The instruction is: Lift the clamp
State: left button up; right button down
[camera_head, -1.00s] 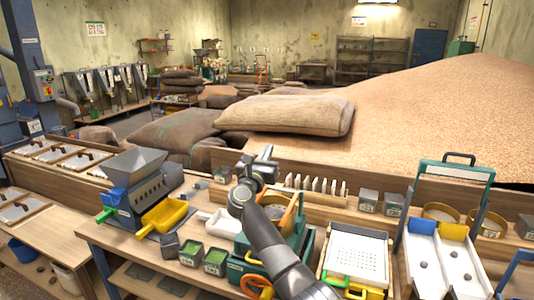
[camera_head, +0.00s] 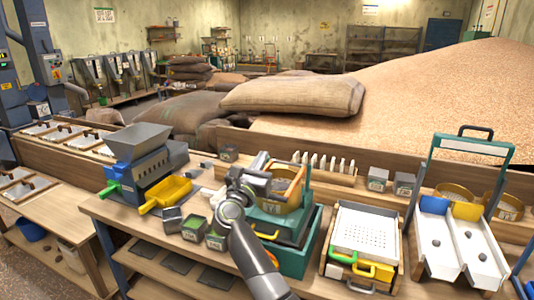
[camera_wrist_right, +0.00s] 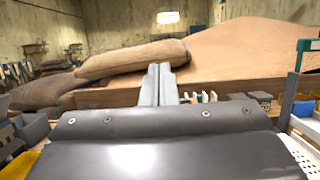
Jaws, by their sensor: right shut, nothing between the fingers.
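The thing that looks like the clamp is an orange-tan frame (camera_head: 297,178) on a round sieve, on top of a teal machine (camera_head: 313,222) at the middle of the bench. My arm hides part of the machine's left side. My right gripper (camera_head: 262,158) is shut and empty, just left of the frame in the picture; whether it touches is not clear. In the right wrist view its closed fingers (camera_wrist_right: 159,84) point forward toward the sacks, and the clamp does not show. My left gripper is not in view.
A blue-grey hopper (camera_head: 139,145) with a yellow scoop (camera_head: 172,191) stands to the left. A white perforated tray (camera_head: 362,232) and a two-lane white chute (camera_head: 438,252) stand to the right. White paddles (camera_head: 322,163) stand behind the machine.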

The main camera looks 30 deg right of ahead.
jog(key=shift+s+a+f, duration=0.15)
jog(key=shift+s+f, duration=0.1)
jog(key=shift+f, duration=0.1)
